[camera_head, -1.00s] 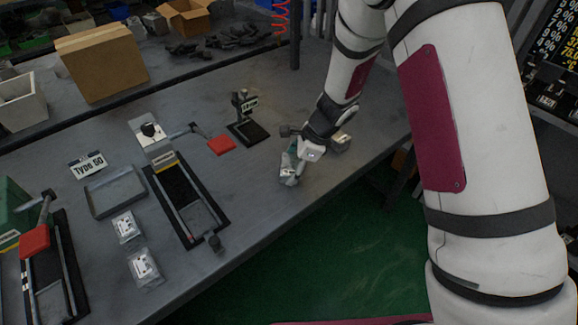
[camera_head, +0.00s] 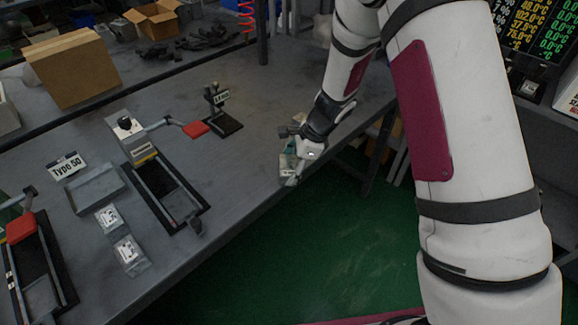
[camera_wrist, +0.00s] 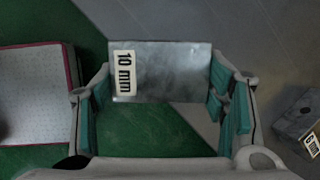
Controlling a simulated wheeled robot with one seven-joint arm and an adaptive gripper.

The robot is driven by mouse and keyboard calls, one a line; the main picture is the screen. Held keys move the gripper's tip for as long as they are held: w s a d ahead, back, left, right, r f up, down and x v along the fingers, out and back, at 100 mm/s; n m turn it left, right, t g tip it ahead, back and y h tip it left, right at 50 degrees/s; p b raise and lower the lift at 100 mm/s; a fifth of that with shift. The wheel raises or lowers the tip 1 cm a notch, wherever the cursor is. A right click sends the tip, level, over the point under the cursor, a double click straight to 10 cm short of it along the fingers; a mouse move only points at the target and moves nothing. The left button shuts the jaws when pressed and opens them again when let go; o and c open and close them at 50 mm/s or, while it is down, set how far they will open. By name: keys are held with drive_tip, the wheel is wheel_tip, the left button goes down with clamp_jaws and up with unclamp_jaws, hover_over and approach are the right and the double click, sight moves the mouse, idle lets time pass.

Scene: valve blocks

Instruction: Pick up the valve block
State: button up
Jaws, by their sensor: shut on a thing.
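A grey metal valve block (camera_wrist: 170,70) with a white "10 mm" label shows in the wrist view. It sits between the two teal-padded fingers of my gripper (camera_wrist: 162,98), which is shut on it. In the head view my gripper (camera_head: 290,168) is at the table's front edge, fingers pointing down. The held block is hard to make out there. A second grey block (camera_wrist: 300,112), with a partly cut-off label, lies on the table at the right edge of the wrist view, apart from my gripper.
The grey table (camera_head: 250,150) ends close to my gripper, with green floor (camera_head: 300,250) beyond. A small black stand (camera_head: 222,122), a clamp fixture (camera_head: 165,190), a grey tray (camera_head: 97,187) and bagged parts (camera_head: 130,253) stand to the left.

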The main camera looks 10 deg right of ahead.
drive_tip(key=shift+d, duration=0.1)
drive_tip(key=o, duration=1.6)
drive_tip(key=shift+s, duration=0.1)
drive_tip(key=shift+r, duration=0.1)
drive_tip(key=v, duration=1.2)
